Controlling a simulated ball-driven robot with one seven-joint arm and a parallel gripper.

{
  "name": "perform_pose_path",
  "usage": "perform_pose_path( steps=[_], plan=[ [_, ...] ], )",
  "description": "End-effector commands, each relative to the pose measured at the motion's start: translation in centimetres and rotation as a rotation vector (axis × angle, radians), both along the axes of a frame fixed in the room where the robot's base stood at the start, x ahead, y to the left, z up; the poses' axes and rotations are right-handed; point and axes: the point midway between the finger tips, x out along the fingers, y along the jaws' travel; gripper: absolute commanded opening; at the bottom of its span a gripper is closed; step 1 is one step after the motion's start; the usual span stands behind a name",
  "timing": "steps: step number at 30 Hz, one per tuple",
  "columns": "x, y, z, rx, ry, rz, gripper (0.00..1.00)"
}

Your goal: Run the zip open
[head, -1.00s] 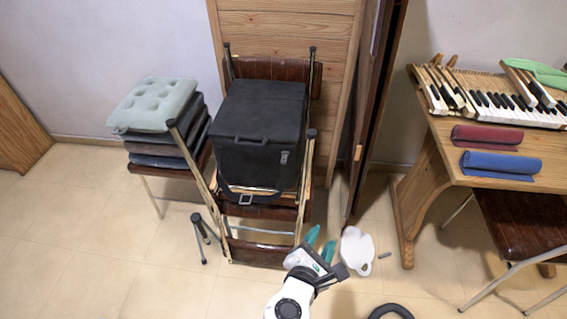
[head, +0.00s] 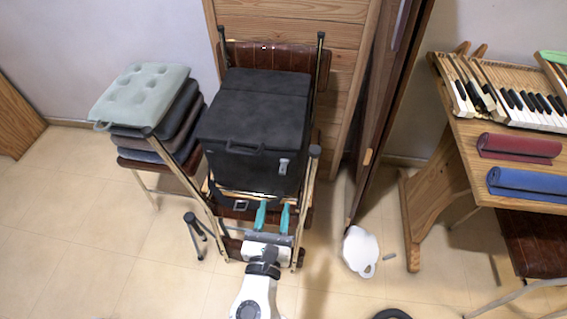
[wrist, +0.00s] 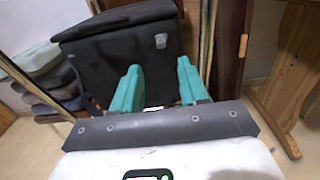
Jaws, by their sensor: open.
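A black box-shaped bag (head: 255,130) sits on a brown chair in the head view, with a handle on its front top edge. A small grey metal tab (head: 283,166) hangs at the right of its front face; it also shows in the wrist view (wrist: 160,41). I cannot make out the zip line itself. My gripper (head: 272,215), with two teal fingers, is open and empty just in front of and below the bag. In the wrist view the fingers (wrist: 158,85) stand apart with the bag (wrist: 115,55) beyond them. I see no contact with the tab.
Stacked cushions (head: 145,95) sit on a stool at left. A small black tripod-like stand (head: 194,233) is on the floor. A wooden door edge (head: 385,110) and a desk with piano keys (head: 520,100) are at right. A white flat piece (head: 359,250) lies on the floor.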

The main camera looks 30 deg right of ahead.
Motion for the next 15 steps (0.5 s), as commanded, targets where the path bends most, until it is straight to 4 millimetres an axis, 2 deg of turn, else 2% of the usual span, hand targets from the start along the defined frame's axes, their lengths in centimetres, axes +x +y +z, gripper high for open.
perform_pose_path(
  steps=[5,15],
  plan=[
    [1.8,-1.4,0.1,0.000,-0.001,-0.005,0.44],
    [6.6,-4.9,0.0,0.002,-0.001,-0.005,0.44]
  ],
)
